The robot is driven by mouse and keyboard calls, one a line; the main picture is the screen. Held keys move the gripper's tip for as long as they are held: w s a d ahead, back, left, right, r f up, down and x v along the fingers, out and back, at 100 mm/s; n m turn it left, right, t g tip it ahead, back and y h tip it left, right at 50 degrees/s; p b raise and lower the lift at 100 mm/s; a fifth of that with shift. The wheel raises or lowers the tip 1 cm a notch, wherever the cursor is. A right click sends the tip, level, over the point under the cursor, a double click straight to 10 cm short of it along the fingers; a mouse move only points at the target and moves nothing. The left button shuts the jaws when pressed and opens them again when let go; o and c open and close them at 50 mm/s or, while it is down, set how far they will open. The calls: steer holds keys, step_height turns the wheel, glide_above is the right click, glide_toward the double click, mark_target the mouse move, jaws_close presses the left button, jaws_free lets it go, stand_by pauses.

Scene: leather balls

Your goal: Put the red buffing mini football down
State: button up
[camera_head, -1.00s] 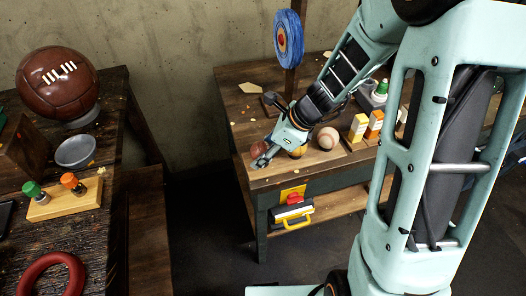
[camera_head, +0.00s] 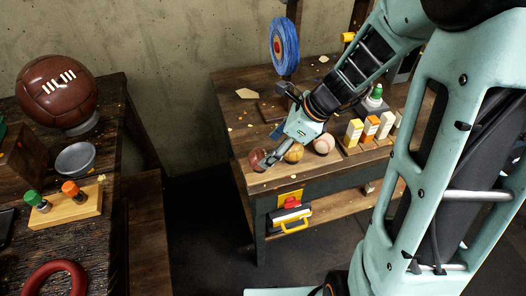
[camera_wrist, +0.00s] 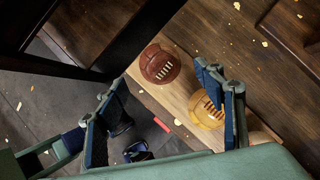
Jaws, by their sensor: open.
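The red-brown mini football (camera_head: 257,160) with pale laces sits at the front left corner of the far workbench (camera_head: 244,100). In the wrist view the football (camera_wrist: 160,64) appears to rest on a pale wooden strip (camera_wrist: 177,97). A tan laced ball (camera_wrist: 205,111) lies close to the right finger.
A baseball (camera_head: 324,144) and small yellow and orange boxes (camera_head: 370,128) stand to the right in the row. A blue buffing wheel (camera_head: 285,47) rises behind. A floor gap separates the benches.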

steer(key=v, duration=0.5)
steer(key=shift+d+r+p, duration=0.1)
steer(key=shift+r+p, duration=0.05)
steer(key=shift+p, duration=0.2)
